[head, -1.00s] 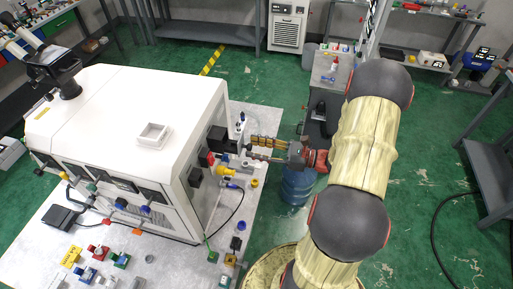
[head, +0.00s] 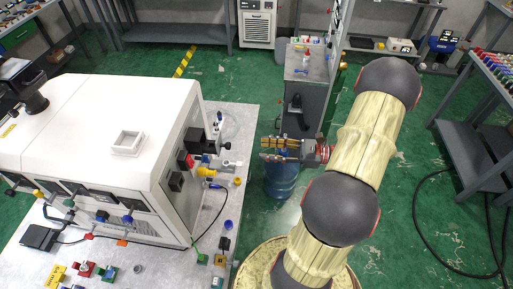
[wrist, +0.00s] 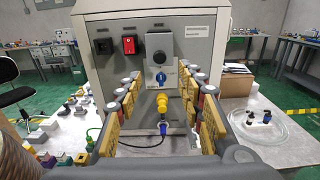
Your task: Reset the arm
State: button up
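My gripper (head: 264,148) is at the end of my bent arm, to the right of a white machine (head: 95,115) on a grey bench. Its two tan-padded fingers point at the machine's side panel and are clear of it. In the wrist view my gripper (wrist: 163,95) is open, with fingers wide apart and nothing held. Between them shows the machine's grey panel (wrist: 208,55) with a red switch (wrist: 130,45), a blue knob (wrist: 161,78) and a yellow connector (wrist: 162,103).
The bench top (head: 240,125) carries several small connectors and blocks. A blue barrel (head: 283,180) stands on the floor below my gripper. A grey cabinet (head: 308,90) is behind it, and a shelf (head: 475,140) is at the right.

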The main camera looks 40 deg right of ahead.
jog(key=shift+s+d, duration=0.2)
jog(key=shift+s, duration=0.05)
dwell(0.4)
